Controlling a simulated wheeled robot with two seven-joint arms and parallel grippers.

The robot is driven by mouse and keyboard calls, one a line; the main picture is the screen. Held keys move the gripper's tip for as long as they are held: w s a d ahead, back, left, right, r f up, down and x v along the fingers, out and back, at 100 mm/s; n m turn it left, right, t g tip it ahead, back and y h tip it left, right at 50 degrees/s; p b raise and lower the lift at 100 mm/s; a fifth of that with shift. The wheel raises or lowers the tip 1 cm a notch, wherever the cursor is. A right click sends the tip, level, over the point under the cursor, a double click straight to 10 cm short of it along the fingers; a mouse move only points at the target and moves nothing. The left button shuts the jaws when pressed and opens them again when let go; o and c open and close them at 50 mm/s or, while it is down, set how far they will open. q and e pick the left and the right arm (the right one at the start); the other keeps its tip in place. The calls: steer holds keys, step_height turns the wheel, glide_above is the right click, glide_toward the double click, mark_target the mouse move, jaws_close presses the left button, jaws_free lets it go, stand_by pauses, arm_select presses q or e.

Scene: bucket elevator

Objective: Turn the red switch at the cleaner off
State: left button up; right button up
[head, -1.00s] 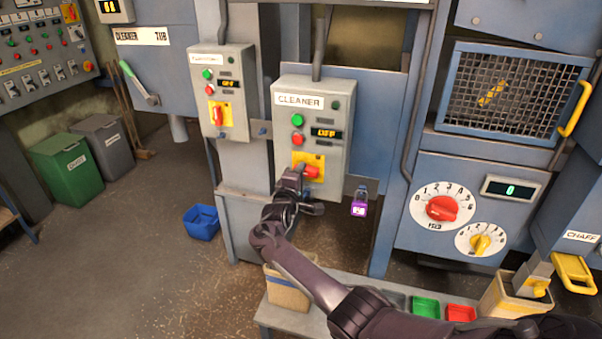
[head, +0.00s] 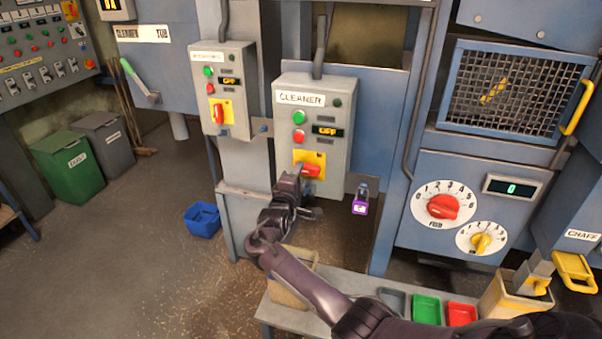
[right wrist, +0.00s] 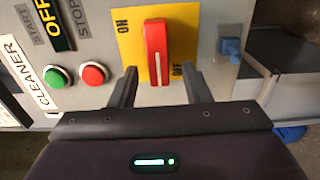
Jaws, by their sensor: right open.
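The grey cleaner box (head: 340,110) carries a white CLEANER label, a green and a red button, and a display reading OFF. Below them the red switch (head: 312,171) sits on a yellow plate, its handle lying roughly sideways. In the right wrist view the red switch (right wrist: 157,50) has a white line along it, with ON printed to its left and OFF at its lower right. My right gripper (head: 296,183) is just in front of and below the switch. In the wrist view my right gripper (right wrist: 159,80) is open, a finger on each side of the handle, with gaps visible. My left gripper is not in view.
A similar box (head: 222,90) with its own red switch (head: 218,112) stands to the left. A bench (head: 285,318) with trays stands below my right arm.

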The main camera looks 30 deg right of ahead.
steer(key=shift+v, duration=2.65)
